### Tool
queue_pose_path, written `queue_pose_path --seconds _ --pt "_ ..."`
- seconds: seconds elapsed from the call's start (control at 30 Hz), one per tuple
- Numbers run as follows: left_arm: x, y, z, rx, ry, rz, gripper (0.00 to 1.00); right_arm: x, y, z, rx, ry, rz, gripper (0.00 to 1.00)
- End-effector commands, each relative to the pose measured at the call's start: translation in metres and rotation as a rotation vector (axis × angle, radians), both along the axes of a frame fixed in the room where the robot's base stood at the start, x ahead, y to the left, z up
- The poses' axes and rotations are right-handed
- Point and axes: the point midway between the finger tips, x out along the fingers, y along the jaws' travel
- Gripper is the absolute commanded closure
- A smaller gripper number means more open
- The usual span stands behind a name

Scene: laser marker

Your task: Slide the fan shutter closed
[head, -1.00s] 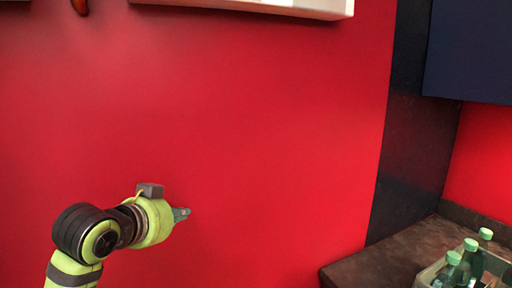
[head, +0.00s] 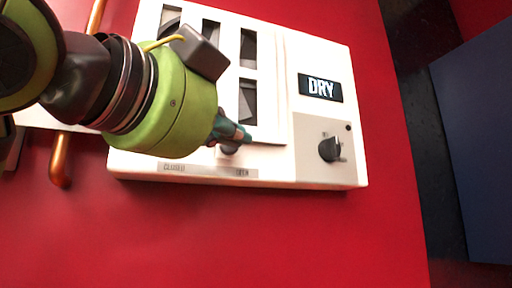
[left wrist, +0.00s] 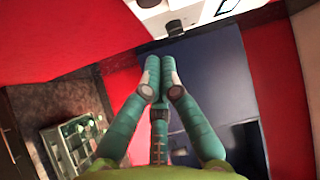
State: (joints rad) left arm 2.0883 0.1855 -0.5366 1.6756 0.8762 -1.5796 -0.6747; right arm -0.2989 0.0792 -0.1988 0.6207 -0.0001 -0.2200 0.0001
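The fan unit is a white wall panel (head: 275,175) with dark slots. Its shutter (head: 266,134) is a white plate with window-like openings, several of which show dark inside. A small slider knob (head: 229,149) sits at the shutter's lower edge, near the right end of a strip labelled CLOSED on the left, apparently OPEN on the right. My left gripper (head: 238,136) has its fingers drawn together, tips just above the knob; contact is unclear. Its fingers (left wrist: 160,82) also look together in the left wrist view, below the white unit (left wrist: 187,19). My right gripper is out of view.
An orange pipe-like handle (head: 60,162) hangs at left. A crate of bottles (left wrist: 78,145) shows at lower left in the wrist view. The red wall below the panel is clear.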

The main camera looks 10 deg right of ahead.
Motion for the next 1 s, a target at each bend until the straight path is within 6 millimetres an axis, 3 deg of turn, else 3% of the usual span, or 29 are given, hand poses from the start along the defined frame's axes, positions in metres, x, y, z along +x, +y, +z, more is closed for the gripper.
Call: queue_pose_path --seconds 0.2,0.57,0.77,1.0 --pt "-0.019 -0.001 0.013 0.023 -0.041 0.001 1.00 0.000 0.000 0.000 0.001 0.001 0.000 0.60" --pt "-0.016 -0.003 0.014 0.022 -0.039 0.001 1.00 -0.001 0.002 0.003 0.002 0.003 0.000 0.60" --pt "0.006 -0.017 0.019 0.024 -0.035 0.000 1.00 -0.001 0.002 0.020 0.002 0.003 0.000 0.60" --pt "0.049 -0.047 0.026 0.023 -0.034 0.000 1.00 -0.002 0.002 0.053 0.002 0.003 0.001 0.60"
